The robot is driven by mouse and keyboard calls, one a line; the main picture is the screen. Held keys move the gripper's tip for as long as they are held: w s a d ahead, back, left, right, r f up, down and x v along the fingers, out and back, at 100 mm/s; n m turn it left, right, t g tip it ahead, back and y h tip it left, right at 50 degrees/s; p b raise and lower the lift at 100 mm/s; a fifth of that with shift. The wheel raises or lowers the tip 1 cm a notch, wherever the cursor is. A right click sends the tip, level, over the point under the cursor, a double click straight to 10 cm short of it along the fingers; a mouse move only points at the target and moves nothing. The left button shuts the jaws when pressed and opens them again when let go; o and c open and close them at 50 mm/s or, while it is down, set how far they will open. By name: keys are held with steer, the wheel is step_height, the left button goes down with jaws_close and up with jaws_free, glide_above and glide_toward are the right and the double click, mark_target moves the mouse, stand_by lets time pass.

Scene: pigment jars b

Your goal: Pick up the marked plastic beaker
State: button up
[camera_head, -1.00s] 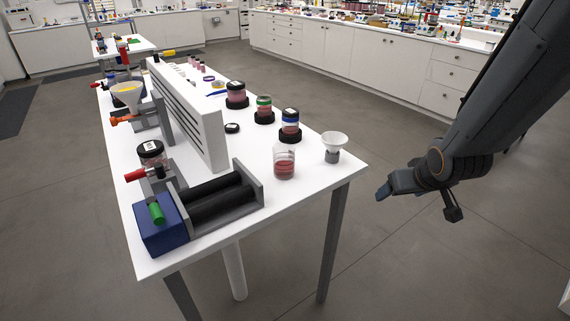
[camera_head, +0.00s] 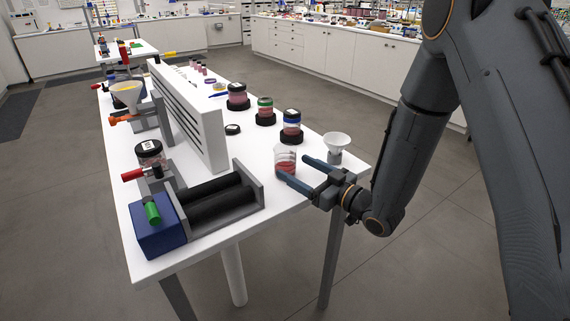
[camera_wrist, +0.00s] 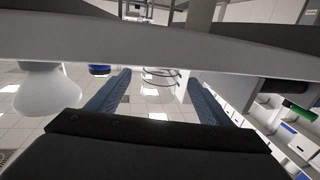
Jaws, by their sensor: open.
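The plastic beaker (camera_head: 285,157) is clear with red contents low inside and stands upright at the right edge of the white table. In the wrist view the beaker (camera_wrist: 160,78) shows as a see-through shape with dark ring lines, between the two blue fingers. My gripper (camera_head: 293,168) is open and empty, its fingers pointing at the beaker from the right at table height. In the head view the near finger overlaps the beaker's lower part. I cannot tell whether either finger touches it. The gripper also shows in the wrist view (camera_wrist: 157,85).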

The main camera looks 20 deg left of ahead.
mark_target(284, 162)
steer(key=p+x, duration=0.1)
steer(key=x, duration=0.2)
steer(key=p+x, duration=0.1)
steer(key=x, duration=0.2)
steer(key=shift+f, duration=0.2)
steer(key=c, duration=1.1)
steer(key=shift+r, duration=0.1)
steer(key=shift+c, duration=0.2)
